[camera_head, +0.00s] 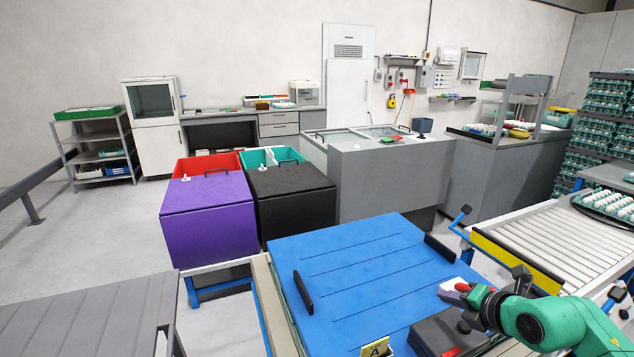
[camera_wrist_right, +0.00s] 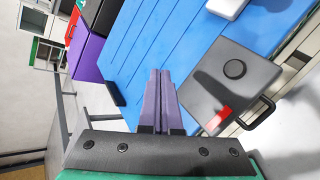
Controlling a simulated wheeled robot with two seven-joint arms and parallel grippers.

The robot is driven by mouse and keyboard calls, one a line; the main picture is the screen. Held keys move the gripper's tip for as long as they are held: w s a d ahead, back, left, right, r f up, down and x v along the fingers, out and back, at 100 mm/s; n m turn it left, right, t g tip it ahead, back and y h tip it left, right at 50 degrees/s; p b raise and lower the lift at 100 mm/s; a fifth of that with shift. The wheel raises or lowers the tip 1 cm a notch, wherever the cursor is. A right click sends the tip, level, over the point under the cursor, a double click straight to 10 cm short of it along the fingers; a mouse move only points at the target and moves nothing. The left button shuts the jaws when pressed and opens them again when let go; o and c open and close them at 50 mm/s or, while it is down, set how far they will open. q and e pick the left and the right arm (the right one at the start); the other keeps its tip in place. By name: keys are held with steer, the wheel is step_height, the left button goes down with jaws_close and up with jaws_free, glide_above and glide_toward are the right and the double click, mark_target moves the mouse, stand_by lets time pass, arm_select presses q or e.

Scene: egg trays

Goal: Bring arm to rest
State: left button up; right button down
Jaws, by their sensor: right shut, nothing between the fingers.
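My right arm, green, reaches in from the lower right of the head view. Its right gripper (camera_head: 476,299) is above the right edge of the blue slatted surface (camera_head: 350,265), near a small white and red item (camera_head: 447,290). In the right wrist view the right gripper (camera_wrist_right: 160,72) has its two grey-purple fingers pressed together, with nothing between them. The fingers point over the blue surface and look clear of it. My left arm and gripper are not in view.
A grey box (camera_wrist_right: 205,75) with a round knob and red patch lies beside the gripper. A yellow "A" card (camera_head: 375,348) stands at the front. A roller conveyor (camera_head: 545,240) is at right; purple (camera_head: 210,215) and black (camera_head: 292,200) bins stand behind. The blue surface's middle is clear.

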steer(key=a+r+t+y, duration=0.3)
steer(key=a+r+y, duration=0.1)
steer(key=a, duration=0.3)
step_height(320, 180, up, 9)
steer(key=s+m+t+h, duration=0.2)
steer(key=m+t, duration=0.5)
steer(key=m, duration=0.2)
steer(key=s+d+f+m+g+h, duration=0.3)
steer(key=d+f+m+g+h, duration=0.15)
steer(key=f+m, duration=0.3)
steer(key=s+d+f+m+g+h, duration=0.3)
steer(key=d+f+m+g+h, duration=0.15)
steer(key=f+m, duration=0.3)
steer(key=s+a+f+g+y, duration=0.35)
steer(key=s+a+f, duration=0.25)
steer(key=f, duration=0.2)
steer(key=s+a+f+g+y, duration=0.2)
steer(key=s+a+f+g, duration=0.35)
steer(key=s+f, duration=0.5)
steer(key=f, duration=2.2)
steer(key=s+d+f+g, duration=0.1)
steer(key=s+d+f, duration=0.2)
steer(key=s+f, duration=0.8)
steer(key=s, duration=0.4)
steer(key=shift+s+f+g, duration=0.15)
steer(key=shift+f+g, duration=0.15)
